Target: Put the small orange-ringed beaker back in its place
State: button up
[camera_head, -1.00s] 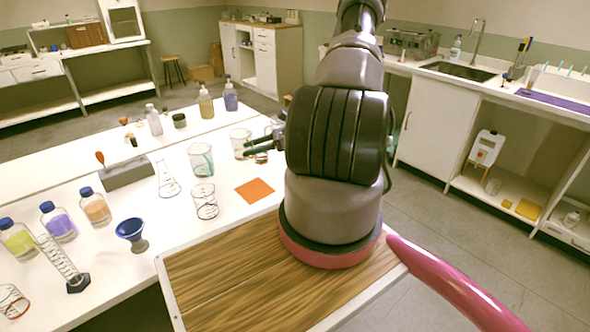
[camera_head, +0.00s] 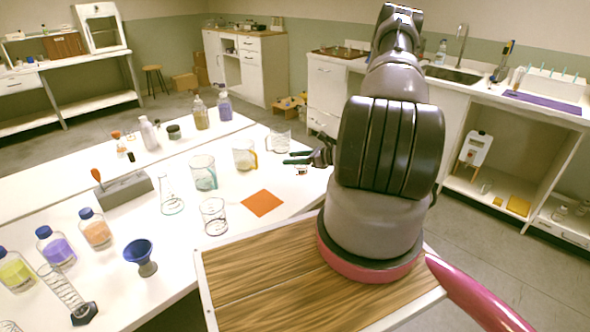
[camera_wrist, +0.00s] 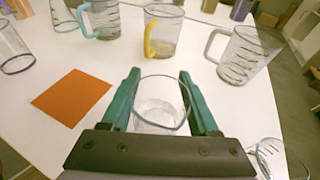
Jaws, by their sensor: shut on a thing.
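My gripper (camera_wrist: 160,100) is shut on a small clear glass beaker (camera_wrist: 158,112), with a green finger on either side of it. In the head view my gripper (camera_head: 311,158) is at the right part of the white table, and the beaker (camera_head: 301,171) shows just under the fingers with a faint reddish trace. Its ring colour is not clear in the wrist view. I cannot tell whether its base touches the table. An orange square mat (camera_head: 262,203) lies bare on the table; in the wrist view the mat (camera_wrist: 72,97) is left of the beaker, apart from it.
Beakers with teal (camera_head: 202,173), yellow (camera_head: 245,155) and grey (camera_wrist: 245,52) handles stand beyond my gripper. A clear beaker (camera_head: 213,216) stands left of the mat. Another glass (camera_wrist: 272,160) lies close at lower right in the wrist view. A blue funnel (camera_head: 139,254) stands front left.

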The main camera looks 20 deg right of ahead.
jog(key=shift+f, duration=2)
jog(key=shift+f, duration=0.15)
jog(key=o, duration=1.4)
jog(key=shift+o, duration=0.2)
